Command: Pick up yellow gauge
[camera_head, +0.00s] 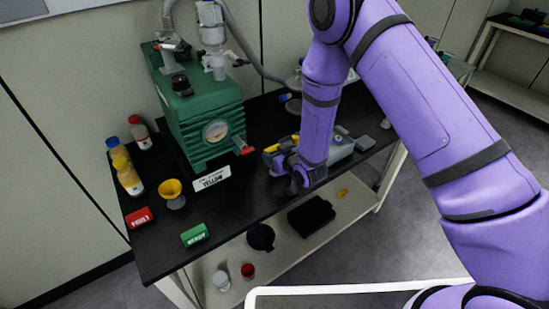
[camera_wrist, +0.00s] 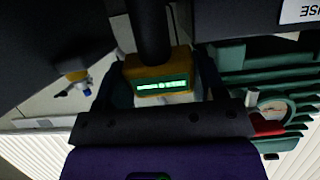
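The yellow gauge (camera_wrist: 160,86) has a lit green display and a dark, thick tube or post behind it in the wrist view. In the head view a small yellow part of the gauge (camera_head: 271,149) shows just left of my gripper (camera_head: 281,163), beside the green pump. In the wrist view my gripper (camera_wrist: 161,80) has its fingers spread on either side of the gauge, with what look like narrow gaps. I cannot tell whether either finger touches it. My arm hides part of the gauge's surroundings in the head view.
The green pump (camera_head: 200,115) with a dial and red outlet stands close by on the black table (camera_head: 240,205). A white sign (camera_head: 211,179), yellow funnel (camera_head: 173,193), bottles, and red and green boxes are left. A grey device (camera_head: 341,147) is right of my gripper.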

